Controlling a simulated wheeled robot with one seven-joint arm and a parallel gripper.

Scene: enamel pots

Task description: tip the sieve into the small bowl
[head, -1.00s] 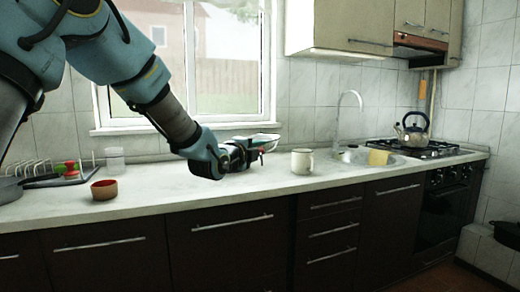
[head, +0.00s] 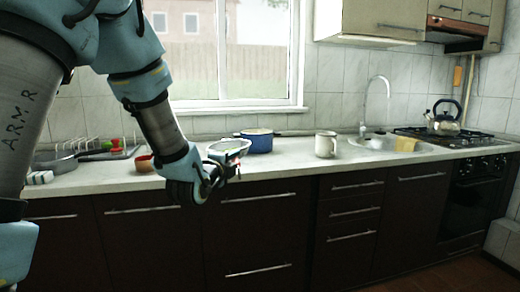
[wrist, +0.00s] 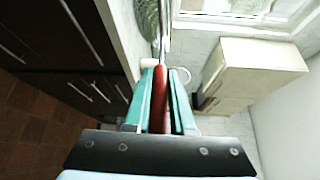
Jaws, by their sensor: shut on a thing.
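My gripper (head: 216,176) is shut on the red handle (wrist: 160,98) of the sieve (head: 229,146). The sieve is held out over the front part of the counter, its pale rim roughly level. Something yellow-green shows within its rim, too small to make out. In the wrist view the sieve's mesh (wrist: 147,18) shows only in part, at the top edge. The small red-brown bowl (head: 143,163) stands on the counter to the left of the sieve, partly hidden behind my wrist. My gripper is apart from the bowl.
A blue pot (head: 260,143) stands just behind and right of the sieve. A white mug (head: 326,145) stands farther right, before the sink. A dish rack (head: 97,150) and a grey pan (head: 56,163) are at the left. The counter's front edge runs below my gripper.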

